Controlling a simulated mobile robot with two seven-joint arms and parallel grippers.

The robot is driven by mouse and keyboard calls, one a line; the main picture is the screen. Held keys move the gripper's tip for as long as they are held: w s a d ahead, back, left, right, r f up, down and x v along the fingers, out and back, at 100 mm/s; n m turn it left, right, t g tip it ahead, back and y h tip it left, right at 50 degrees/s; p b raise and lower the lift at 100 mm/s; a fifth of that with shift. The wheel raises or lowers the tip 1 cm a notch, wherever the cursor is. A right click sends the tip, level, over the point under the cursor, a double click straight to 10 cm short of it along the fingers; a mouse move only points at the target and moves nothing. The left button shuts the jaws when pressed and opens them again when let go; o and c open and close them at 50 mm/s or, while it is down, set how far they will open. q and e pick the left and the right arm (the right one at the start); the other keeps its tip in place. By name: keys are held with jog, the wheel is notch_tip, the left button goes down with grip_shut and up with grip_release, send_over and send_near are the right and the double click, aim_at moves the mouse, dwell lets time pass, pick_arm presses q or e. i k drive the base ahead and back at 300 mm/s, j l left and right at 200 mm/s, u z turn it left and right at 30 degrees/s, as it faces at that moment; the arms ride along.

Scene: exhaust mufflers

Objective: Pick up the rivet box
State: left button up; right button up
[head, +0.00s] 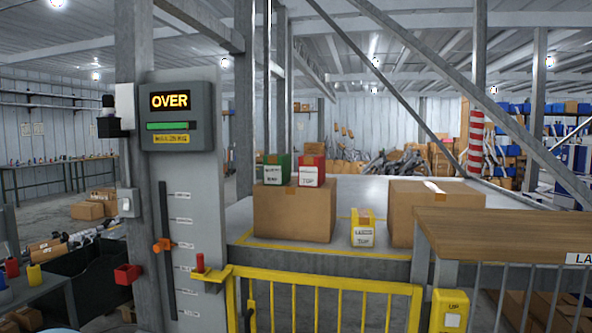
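Three small labelled boxes show in the head view, and I cannot read which one is the rivet box. A green box (276,170) and a red box (311,171) sit side by side on top of a large brown carton (294,212). A yellow box (362,228) with a white label stands on the grey platform (345,190), between that carton and a second brown carton (432,205). Neither of my grippers is in view.
A yellow gate (330,285) runs along the platform's front. A grey post panel with an "OVER" display (170,101) stands at left. A wooden-topped counter (505,228) covers the lower right. Diagonal beams cross above the platform.

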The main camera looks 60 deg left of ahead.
aim_at(276, 168)
jog(key=j+z, duration=0.15)
jog(key=j, duration=0.3)
jog(key=k+j+z, duration=0.1)
jog(key=j, duration=0.35)
jog(key=k+j+z, duration=0.15)
jog(key=j, duration=0.3)
jog(key=j+z, duration=0.15)
jog(key=j, duration=0.3)
jog(key=k+j, duration=0.1)
jog(key=j, duration=0.25)
jog(key=k+j, duration=0.1)
jog(key=j, duration=0.25)
jog(key=k+j, duration=0.1)
jog(key=j, duration=0.25)
jog(key=k+j, duration=0.15)
jog(key=j, duration=0.25)
jog(key=k+j, duration=0.1)
jog(key=j, duration=0.25)
jog(key=z, duration=0.05)
